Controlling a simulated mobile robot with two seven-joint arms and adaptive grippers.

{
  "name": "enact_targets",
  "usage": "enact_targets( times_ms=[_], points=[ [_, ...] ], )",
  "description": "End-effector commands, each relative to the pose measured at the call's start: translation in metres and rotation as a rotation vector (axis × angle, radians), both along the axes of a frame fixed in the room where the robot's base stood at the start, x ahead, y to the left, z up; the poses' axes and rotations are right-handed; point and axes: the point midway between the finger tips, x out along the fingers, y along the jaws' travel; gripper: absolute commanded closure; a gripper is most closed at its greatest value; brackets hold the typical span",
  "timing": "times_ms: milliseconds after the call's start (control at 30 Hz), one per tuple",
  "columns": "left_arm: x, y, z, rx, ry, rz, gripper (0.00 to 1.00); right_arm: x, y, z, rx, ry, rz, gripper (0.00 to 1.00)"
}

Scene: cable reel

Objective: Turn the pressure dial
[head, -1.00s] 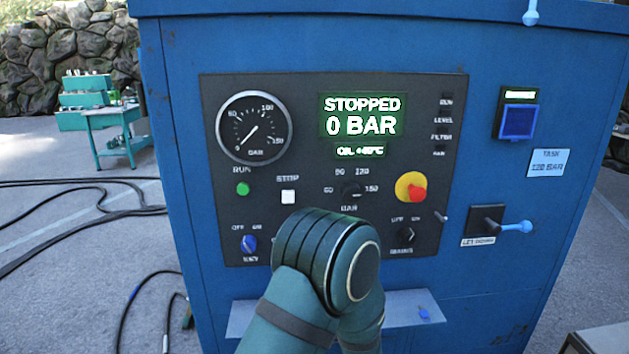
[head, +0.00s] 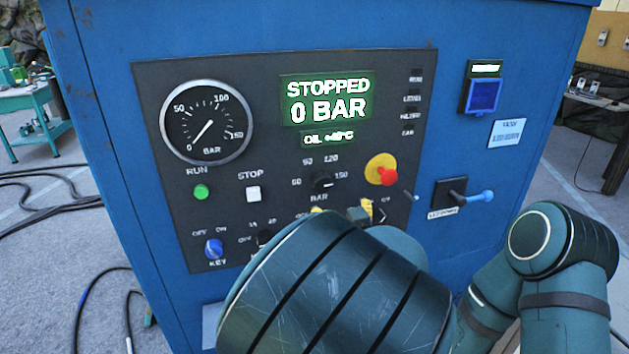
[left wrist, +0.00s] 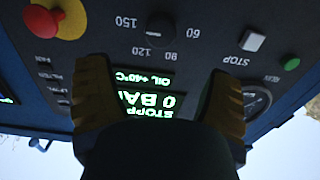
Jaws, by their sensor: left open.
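The pressure dial (head: 323,181) is a small black knob on the dark control panel (head: 235,215), ringed by the numbers 60, 90, 120 and 150. Its exact setting is too small to tell. My left gripper (head: 340,214) is partly hidden behind my arm. Its yellow fingertips show just below the dial. In the left wrist view, the panel is upside down and the open, empty gripper (left wrist: 158,98) has its fingers apart before the lit display (left wrist: 150,100). The dark dial (left wrist: 157,41) lies beyond them, apart from the fingers. My right gripper is not in view.
The round gauge (head: 206,121) needle is near 0. The display (head: 328,101) reads STOPPED, 0 BAR. A red emergency knob (head: 386,176), white STOP button (head: 253,193), green RUN button (head: 201,192) and blue key switch (head: 214,249) surround the dial. A blue-handled lever (head: 475,197) sticks out at right.

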Motion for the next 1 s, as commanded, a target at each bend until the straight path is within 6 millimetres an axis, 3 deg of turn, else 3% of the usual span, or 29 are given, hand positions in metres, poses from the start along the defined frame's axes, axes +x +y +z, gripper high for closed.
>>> enact_targets(
  times_ms=[533,733,1000],
  points=[
    [0.096,0.033,-0.001,0.0,0.001,0.001,0.19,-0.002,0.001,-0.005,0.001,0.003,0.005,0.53],
    [0.113,0.037,-0.001,0.0,0.002,0.0,0.19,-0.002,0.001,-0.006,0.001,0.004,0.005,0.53],
    [0.116,0.038,-0.001,0.0,0.002,-0.001,0.19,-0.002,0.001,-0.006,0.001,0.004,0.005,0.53]
  ],
)
